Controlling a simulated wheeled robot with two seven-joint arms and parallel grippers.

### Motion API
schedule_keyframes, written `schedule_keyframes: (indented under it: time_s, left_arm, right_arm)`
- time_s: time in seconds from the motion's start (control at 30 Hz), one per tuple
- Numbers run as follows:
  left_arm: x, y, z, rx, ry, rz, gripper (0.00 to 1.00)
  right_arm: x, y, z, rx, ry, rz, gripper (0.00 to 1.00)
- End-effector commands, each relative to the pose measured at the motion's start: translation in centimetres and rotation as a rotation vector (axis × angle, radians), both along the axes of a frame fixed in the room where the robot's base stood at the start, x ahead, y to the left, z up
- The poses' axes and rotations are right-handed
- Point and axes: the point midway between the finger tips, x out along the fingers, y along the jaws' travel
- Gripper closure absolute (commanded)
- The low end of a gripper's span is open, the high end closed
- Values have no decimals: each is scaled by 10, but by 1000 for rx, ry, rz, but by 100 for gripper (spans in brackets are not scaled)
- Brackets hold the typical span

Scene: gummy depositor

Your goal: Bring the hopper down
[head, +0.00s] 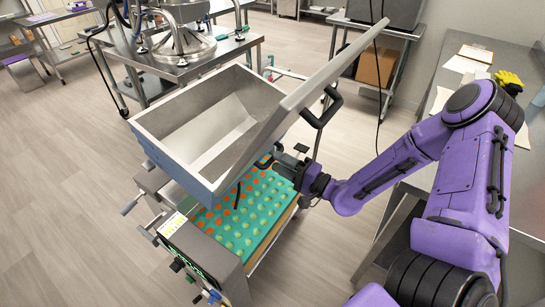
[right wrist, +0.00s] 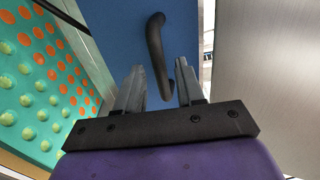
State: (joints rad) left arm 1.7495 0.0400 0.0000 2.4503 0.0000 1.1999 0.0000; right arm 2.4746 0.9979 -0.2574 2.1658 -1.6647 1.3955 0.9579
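The hopper (head: 175,118) is a grey, open-topped metal box with sloped inner walls and a blue outer side. It sits tilted above the depositor, and its grey lid (head: 322,68) stands open at its right. A black handle (head: 325,108) shows by the lid. My right gripper (head: 303,170) is low at the hopper's right side, beside the mould tray. In the right wrist view, its two fingers (right wrist: 159,66) are apart, with a curved black handle (right wrist: 155,45) on a blue surface between or just beyond them. I cannot tell whether they touch it. My left gripper is out of view.
A teal mould tray (head: 240,228) with orange and green gummies lies under the hopper. The control panel (head: 195,250) is at the front. A steel worktable with a machine (head: 190,50) stands behind. A bench (head: 455,95) is at the right. Open floor (head: 60,200) is at left.

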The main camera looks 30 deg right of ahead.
Motion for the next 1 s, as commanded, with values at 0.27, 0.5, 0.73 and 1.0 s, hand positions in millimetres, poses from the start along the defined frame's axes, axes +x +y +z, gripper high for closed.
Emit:
schedule_keyframes:
  time_s: [0.27,0.5,0.73,1.0]
  left_arm:
    - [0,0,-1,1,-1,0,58]
    - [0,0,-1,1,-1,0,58]
    - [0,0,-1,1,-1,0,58]
    - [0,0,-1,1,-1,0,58]
  right_arm:
    - [29,11,2,0,1,-3,62]
    - [29,11,2,0,1,-4,62]
    - [29,11,2,-1,1,-4,100]
    - [29,11,2,-1,2,-3,100]
